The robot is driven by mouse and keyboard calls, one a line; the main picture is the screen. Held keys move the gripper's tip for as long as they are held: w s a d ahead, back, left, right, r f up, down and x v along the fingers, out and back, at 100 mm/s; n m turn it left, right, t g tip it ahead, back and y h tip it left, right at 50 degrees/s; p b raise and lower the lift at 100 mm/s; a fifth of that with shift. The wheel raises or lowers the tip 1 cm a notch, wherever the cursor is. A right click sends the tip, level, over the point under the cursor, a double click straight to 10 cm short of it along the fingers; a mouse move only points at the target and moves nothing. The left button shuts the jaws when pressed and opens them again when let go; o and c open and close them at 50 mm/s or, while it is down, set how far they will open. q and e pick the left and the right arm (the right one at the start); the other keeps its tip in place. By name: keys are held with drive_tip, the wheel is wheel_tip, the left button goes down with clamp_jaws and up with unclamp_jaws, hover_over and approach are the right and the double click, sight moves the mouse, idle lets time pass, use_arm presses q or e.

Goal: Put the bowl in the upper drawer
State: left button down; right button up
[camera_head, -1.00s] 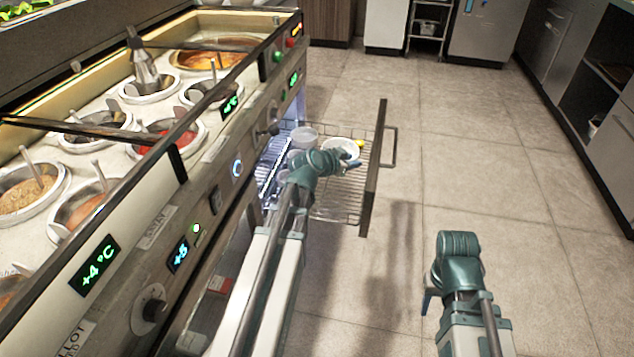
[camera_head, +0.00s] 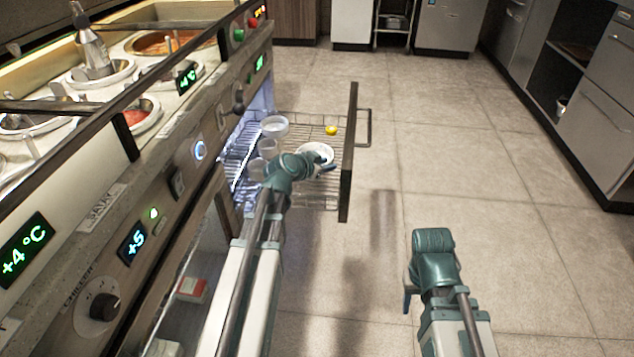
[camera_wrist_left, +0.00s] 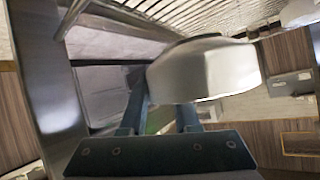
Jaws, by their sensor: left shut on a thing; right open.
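The white bowl (camera_head: 314,149) is at my left gripper (camera_head: 327,168), over the wire rack of the pulled-out drawer (camera_head: 348,150). I cannot tell whether the bowl touches the rack. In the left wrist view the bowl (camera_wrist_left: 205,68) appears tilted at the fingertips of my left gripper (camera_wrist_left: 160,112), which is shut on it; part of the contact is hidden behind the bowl. Wire bars of the drawer (camera_wrist_left: 175,14) show beyond it. My right gripper (camera_head: 408,296) is open and empty over the floor, right of the drawer; its fingers are mostly hidden by the wrist.
Clear tubs (camera_head: 274,125) stand on the drawer's left side, and a small yellow thing (camera_head: 331,129) lies behind the bowl. The sauce counter (camera_head: 160,175) runs along the left. Bare floor (camera_head: 460,170) lies to the right.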

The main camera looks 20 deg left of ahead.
sight(325, 192)
use_arm(q)
drive_tip(key=shift+f+b, duration=3.4)
drive_tip(key=shift+f, duration=0.55)
use_arm(e)
wheel_tip(325, 192, down, 8)
use_arm(q)
drive_tip(key=shift+f, duration=0.25)
drive_tip(key=c, duration=0.9)
unclamp_jaws()
drive_tip(key=shift+r, duration=0.1)
use_arm(e)
drive_tip(key=shift+f, duration=0.15)
use_arm(q)
drive_tip(key=shift+r, duration=0.3)
drive_tip(key=p+v, duration=0.6)
drive_tip(key=v, duration=0.6)
drive_tip(key=shift+f, duration=0.25)
use_arm(e)
wheel_tip(325, 192, up, 6)
